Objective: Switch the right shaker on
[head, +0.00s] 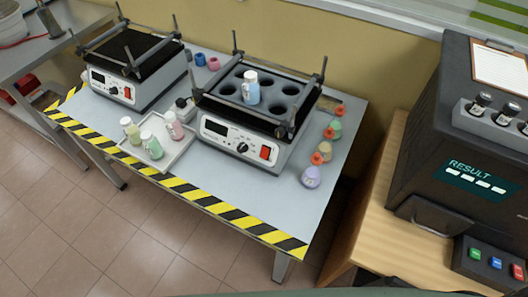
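The right shaker (218,146) stands on the grey table with its front panel facing me. The panel has a dark display (216,128), a black knob (242,147) and a red rocker switch (265,153). The switch's position is too small to tell, and the display shows no readable figures. The shaker's black holder (285,83) has several round holes; one blue-and-white bottle (251,88) stands upright in it. The left shaker (104,86) is similar, with a red switch (127,93) and a flat black top. Neither of my grippers is in view.
A striped-edge table (200,191) carries both shakers. A white tray (178,153) with small bottles sits left of the right shaker. Several stoppered flasks (311,177) line its right side. A black RESULT machine (425,150) stands on a wooden table at right.

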